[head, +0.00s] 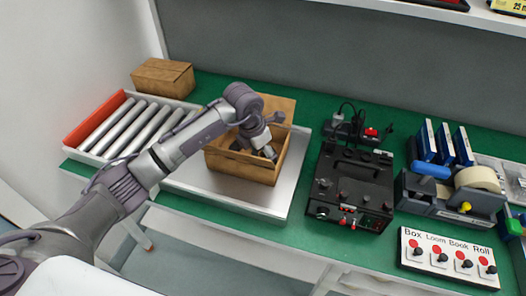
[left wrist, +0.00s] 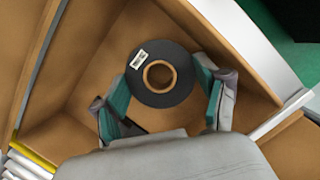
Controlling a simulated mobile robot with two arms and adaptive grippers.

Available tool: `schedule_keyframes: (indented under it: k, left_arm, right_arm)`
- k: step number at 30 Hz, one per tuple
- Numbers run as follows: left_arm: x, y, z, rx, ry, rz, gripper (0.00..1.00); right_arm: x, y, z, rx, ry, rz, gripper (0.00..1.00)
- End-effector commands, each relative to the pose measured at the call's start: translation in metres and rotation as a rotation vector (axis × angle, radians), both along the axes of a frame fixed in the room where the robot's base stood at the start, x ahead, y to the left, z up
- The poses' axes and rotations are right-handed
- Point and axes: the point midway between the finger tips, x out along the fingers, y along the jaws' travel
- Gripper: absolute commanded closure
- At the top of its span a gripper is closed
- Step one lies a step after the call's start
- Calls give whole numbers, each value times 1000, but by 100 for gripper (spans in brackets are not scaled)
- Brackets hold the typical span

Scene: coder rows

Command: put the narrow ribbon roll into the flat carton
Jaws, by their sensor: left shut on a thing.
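The ribbon roll (left wrist: 180,60) is a black disc with a brown core and a small white label, seen in the left wrist view. My left gripper (left wrist: 165,88) is shut on it, with one teal-padded finger at each side. The flat carton (head: 238,168) is an open brown box with its flaps up, in the middle of the head view. My left gripper (head: 268,152) reaches down into it. Carton walls (left wrist: 85,55) surround the roll in the left wrist view. I cannot tell whether the roll touches the carton floor. My right gripper is not in view.
The carton stands on a pale metal plate (head: 290,195). A red-ended tray of rollers (head: 95,118) and a closed box (head: 162,78) are at left. A black device (head: 350,185), a tape dispenser (head: 450,200) and a labelled button panel (head: 448,258) are at right.

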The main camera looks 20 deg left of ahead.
Motion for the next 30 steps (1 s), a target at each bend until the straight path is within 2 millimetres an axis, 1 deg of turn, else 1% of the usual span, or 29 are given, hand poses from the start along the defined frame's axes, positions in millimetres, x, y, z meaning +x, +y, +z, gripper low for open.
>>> schedule_keyframes:
  k: [2,3,4,13,16,17,20,30]
  left_arm:
    - [0,0,-3,-1,-1,0,64]
    - [0,0,-2,-1,-1,0,22]
    - [0,0,-2,0,0,0,17]
    - [0,0,-2,0,0,0,17]
    - [0,0,3,0,0,0,17]
    - [0,1,5,0,-1,0,17]
    - [-3,3,19,0,-5,-1,17]
    - [-19,15,87,2,-5,0,17]
  right_arm:
    - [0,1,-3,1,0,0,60]
    - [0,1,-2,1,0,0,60]
    - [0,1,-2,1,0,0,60]
    - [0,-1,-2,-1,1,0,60]
    - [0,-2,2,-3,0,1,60]
    - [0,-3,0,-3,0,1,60]
    - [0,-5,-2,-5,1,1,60]
    - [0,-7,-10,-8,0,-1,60]
